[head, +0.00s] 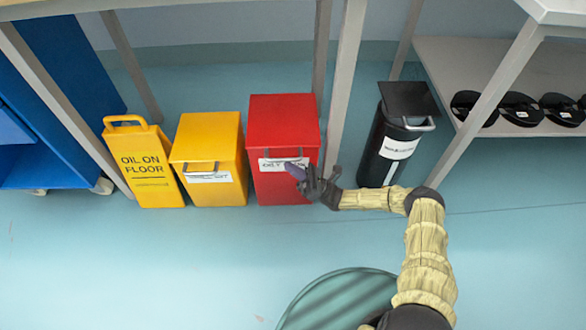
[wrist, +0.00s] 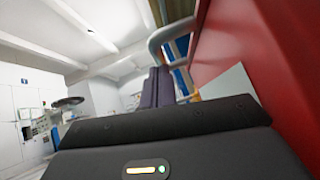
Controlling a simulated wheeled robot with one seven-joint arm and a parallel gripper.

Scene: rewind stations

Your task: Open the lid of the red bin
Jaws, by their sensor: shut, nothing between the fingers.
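The red bin (head: 283,192) stands on the floor between the yellow bin and a table leg. Its red lid (head: 283,115) looks shut, with a handle at the front upper edge and a white label below. My gripper (head: 292,171) is at the bin's front, over the right part of the label; its fingers are shut and empty. In the wrist view, the fingers (wrist: 165,84) point toward a grey handle bar (wrist: 171,36), and the bin's red face (wrist: 240,50) fills the right side. Whether the fingertips touch the bar I cannot tell.
A yellow bin (head: 211,160) and a yellow "oil on floor" sign (head: 145,168) stand to the left. A black bin (head: 388,145) stands to the right beyond table legs. A shelf (head: 470,70) holds black discs. The floor in front is mostly clear.

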